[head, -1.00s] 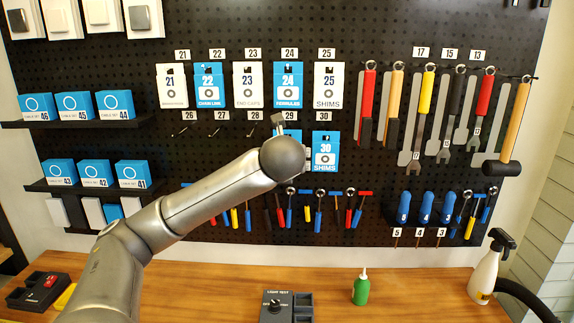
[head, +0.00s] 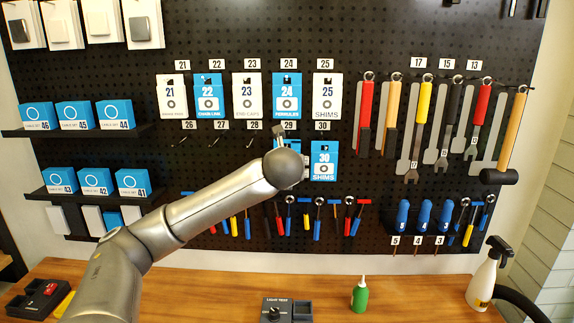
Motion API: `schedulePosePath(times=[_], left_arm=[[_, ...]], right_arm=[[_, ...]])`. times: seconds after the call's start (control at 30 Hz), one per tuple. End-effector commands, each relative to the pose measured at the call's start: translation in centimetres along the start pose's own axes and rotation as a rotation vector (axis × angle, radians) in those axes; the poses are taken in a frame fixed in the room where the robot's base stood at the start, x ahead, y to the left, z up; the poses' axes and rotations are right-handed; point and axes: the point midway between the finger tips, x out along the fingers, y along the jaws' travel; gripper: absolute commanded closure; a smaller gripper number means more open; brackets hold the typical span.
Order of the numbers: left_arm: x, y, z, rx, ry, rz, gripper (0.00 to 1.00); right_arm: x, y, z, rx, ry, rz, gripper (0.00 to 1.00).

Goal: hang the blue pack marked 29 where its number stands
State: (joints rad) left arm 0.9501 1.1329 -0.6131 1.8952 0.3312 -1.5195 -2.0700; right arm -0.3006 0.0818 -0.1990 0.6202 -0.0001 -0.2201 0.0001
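A blue pack (head: 295,144) shows only in part behind the ball-shaped end of my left arm, just under the label 29 (head: 289,126). Its own number is hidden, and I cannot tell whether it hangs on a hook or is held. My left gripper (head: 279,132) is at the label 29 place, mostly hidden behind my wrist; a grey finger part sticks up beside the label. Whether it is open or shut does not show. My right gripper is not in view.
The blue pack 30 (head: 323,161) hangs close on the right. Packs 21 to 25 hang in the row above, with pack 24 (head: 288,93) directly over. Bare hooks 26 to 28 are to the left. Small tools hang below. The wooden bench (head: 210,290) is mostly clear.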

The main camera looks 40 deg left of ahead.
Motion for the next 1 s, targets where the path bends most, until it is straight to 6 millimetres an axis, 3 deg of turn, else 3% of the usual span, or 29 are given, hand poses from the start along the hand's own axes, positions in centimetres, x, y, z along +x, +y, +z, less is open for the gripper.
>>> schedulePosePath(times=[0.47,0.5,0.7,1.0], left_arm=[[0.0,0.0,-0.03,0.0,0.0,0.0,0.65],[0.0,0.0,-0.03,0.0,0.0,0.0,0.41],[0.0,-0.01,-0.03,0.0,0.0,0.0,0.17],[-0.02,-0.02,-0.05,0.001,0.001,0.0,0.17]], right_arm=[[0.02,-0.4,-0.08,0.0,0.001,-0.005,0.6],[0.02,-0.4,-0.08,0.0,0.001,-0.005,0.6],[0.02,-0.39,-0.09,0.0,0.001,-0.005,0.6],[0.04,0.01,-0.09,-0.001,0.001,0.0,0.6]])
